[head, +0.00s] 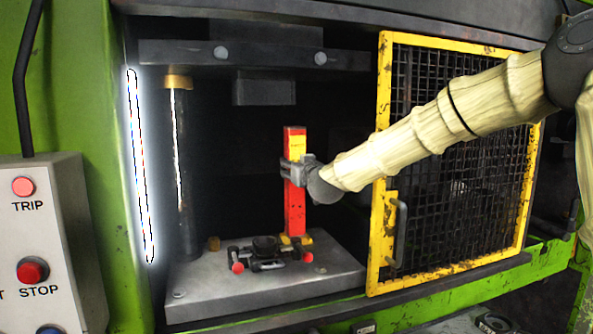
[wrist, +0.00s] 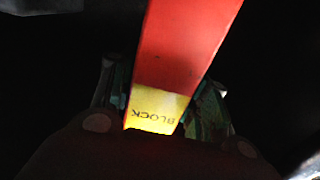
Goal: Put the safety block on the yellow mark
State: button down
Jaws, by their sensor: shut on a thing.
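The safety block is a tall red post (head: 295,214) with a yellow label near its top, upright inside the press. My gripper (head: 291,172) is shut on its upper part, reaching in from the right. In the wrist view the red block (wrist: 187,48) runs between my two fingers, its yellow label reading "BLOCK". The yellow mark (head: 306,240) shows around the foot of the block on the press bed. The foot appears at or just above the mark; I cannot tell whether it touches.
The grey press bed (head: 200,296) carries a dark die fixture with red-ended handles (head: 265,254) just left of the block. The upper ram (head: 264,92) hangs above. A yellow-framed mesh guard (head: 384,120) stands to the right, under my arm. A dark column (head: 179,170) stands left.

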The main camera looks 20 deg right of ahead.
jog(key=shift+s+d+f, duration=0.1)
jog(key=shift+d+f, duration=0.1)
jog(key=shift+f, duration=0.35)
jog(key=shift+a+f, duration=0.1)
jog(key=shift+f, duration=0.05)
jog(key=c, duration=0.7)
grip_release()
jog(key=shift+s, duration=0.1)
jog(key=s+b, duration=0.1)
jog(key=s, duration=0.3)
jog(key=s+b, duration=0.1)
jog(key=s, duration=0.3)
jog(key=s+b, duration=0.1)
jog(key=s, duration=0.2)
jog(key=shift+s+d, duration=0.25)
jog(key=shift+s, duration=0.15)
